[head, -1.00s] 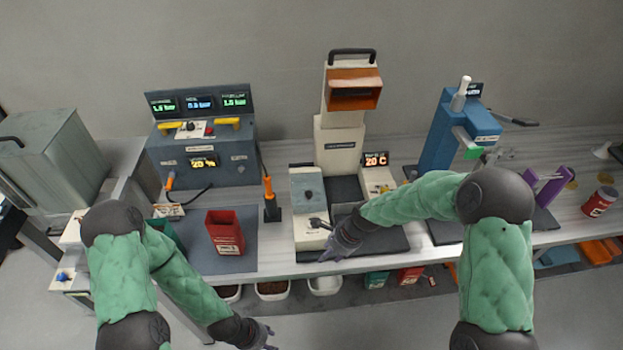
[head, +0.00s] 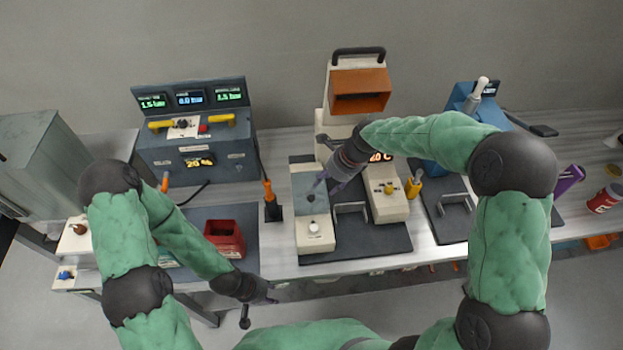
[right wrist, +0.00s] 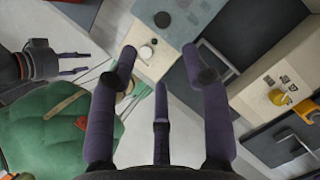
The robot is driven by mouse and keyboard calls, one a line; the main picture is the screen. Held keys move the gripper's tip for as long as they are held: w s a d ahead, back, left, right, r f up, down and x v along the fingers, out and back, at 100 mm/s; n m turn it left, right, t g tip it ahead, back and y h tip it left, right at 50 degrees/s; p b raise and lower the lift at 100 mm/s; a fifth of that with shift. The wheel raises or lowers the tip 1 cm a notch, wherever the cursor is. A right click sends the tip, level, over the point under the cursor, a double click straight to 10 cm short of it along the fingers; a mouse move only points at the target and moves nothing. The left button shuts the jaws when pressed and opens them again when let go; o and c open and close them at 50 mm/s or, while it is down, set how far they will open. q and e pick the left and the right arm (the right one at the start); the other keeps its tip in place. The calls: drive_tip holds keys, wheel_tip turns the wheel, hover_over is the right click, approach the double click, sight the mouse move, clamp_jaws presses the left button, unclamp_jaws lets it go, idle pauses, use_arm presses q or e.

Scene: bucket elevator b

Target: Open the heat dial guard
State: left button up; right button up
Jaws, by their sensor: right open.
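The cream heating press (head: 335,118) stands mid-table with an orange-brown head and a lit display partly hidden behind my right gripper. Its left block (head: 323,243) carries a grey-green plate (head: 303,182) with a dark knob and a round white knob (head: 314,228) in front. Its right block (head: 392,208) carries a yellow dial (head: 389,187). I cannot tell which part is the heat dial guard. My right gripper (head: 322,184) is open and empty, above the left block; the block shows beyond its fingertips (right wrist: 160,62). My left gripper (head: 268,292) hangs open and empty before the table's front edge.
A blue-grey control box (head: 195,155) and a red bin (head: 224,236) stand left. An orange-handled tool (head: 269,195) stands close left of the press. A yellow-handled tool (head: 413,186), a blue press (head: 462,105) and a red can (head: 604,198) are right.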

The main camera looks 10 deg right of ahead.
sight(311, 197)
drive_tip(key=x, duration=1)
drive_tip(key=shift+w+a+f+b, duration=0.2)
drive_tip(key=shift+w+f+b, duration=0.15)
drive_tip(key=shift+w, duration=0.1)
clamp_jaws()
drive_tip(key=shift+r, duration=0.1)
